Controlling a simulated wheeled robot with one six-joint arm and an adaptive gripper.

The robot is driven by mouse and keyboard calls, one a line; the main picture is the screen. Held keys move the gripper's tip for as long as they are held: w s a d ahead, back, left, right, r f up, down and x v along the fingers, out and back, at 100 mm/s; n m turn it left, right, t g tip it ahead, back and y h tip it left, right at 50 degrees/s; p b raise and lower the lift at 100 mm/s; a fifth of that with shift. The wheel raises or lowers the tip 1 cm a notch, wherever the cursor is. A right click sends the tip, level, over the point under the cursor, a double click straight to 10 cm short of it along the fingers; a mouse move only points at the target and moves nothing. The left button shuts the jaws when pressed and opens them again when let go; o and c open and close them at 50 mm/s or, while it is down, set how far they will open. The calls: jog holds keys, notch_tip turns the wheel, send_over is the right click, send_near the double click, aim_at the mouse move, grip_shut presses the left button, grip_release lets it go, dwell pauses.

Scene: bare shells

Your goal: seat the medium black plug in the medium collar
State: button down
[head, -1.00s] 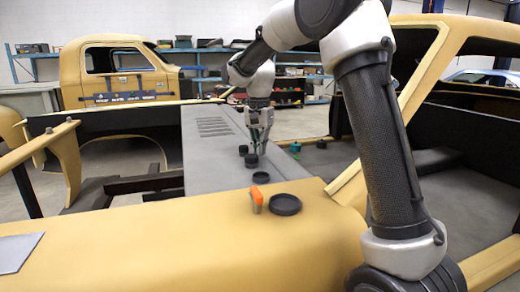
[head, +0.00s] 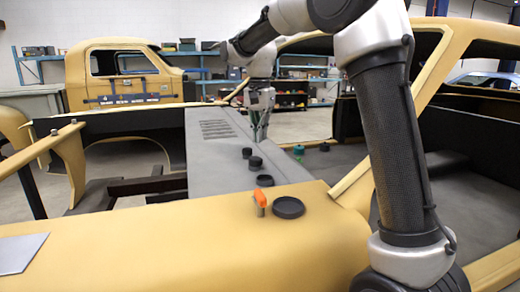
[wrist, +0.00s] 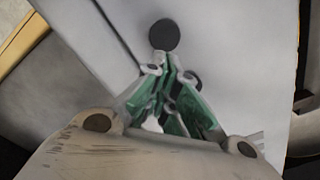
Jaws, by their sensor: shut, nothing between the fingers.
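My gripper (head: 257,140) is shut and empty, pointing down above the grey panel. In the head view a black plug-like cylinder (head: 255,163) stands just below and in front of the fingertips, with a small gap between. I cannot tell whether it sits in a collar. A low dark ring (head: 265,181), possibly the medium collar, lies nearer me; its inside is hard to make out. In the wrist view the green-padded fingers (wrist: 171,62) meet just below a black disc (wrist: 164,36). A second dark round shape (wrist: 192,78) is partly hidden by the fingers.
A smaller dark round piece (head: 247,152) is just beyond the cylinder. A wide dark ring (head: 288,207) and an orange-topped piece (head: 262,198) stand on the yellow body.

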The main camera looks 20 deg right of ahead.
jog(key=r, duration=0.5)
jog(key=shift+w+d+r, duration=0.2)
jog(key=shift+d, duration=0.15)
jog(key=c, duration=1.7)
grip_release()
jog(key=shift+d+r, duration=0.1)
jog(key=shift+d, duration=0.15)
jog(key=o, duration=0.6)
jog(key=s+d, duration=0.1)
jog(key=s+d+m, duration=0.1)
jog(key=d, duration=0.1)
jog(key=shift+r, duration=0.4)
jog(key=o, duration=0.3)
jog(key=shift+s+d+f+m+t+y, duration=0.1)
jog(key=shift+s+f+m+t+y, duration=0.05)
jog(key=shift+s+f+m+y, duration=0.35)
jog(key=shift+s+d+f+m+t+y, duration=0.15)
jog(key=shift+s+f+m+y, duration=0.1)
jog(key=shift+s+m, duration=0.35)
jog(key=shift+a+f+m+t+y, duration=0.35)
jog(key=shift+a+f+m, duration=0.35)
jog(key=shift+m, duration=1.15)
jog(key=shift+a+f+m+t+y, duration=0.2)
jog(key=shift+a+f+m+y, duration=0.4)
jog(key=shift+m, duration=1.3)
jog(key=shift+a+f+m+t+y, duration=0.3)
jog(key=shift+a+f+m, duration=0.4)
jog(key=shift+m, duration=1.15)
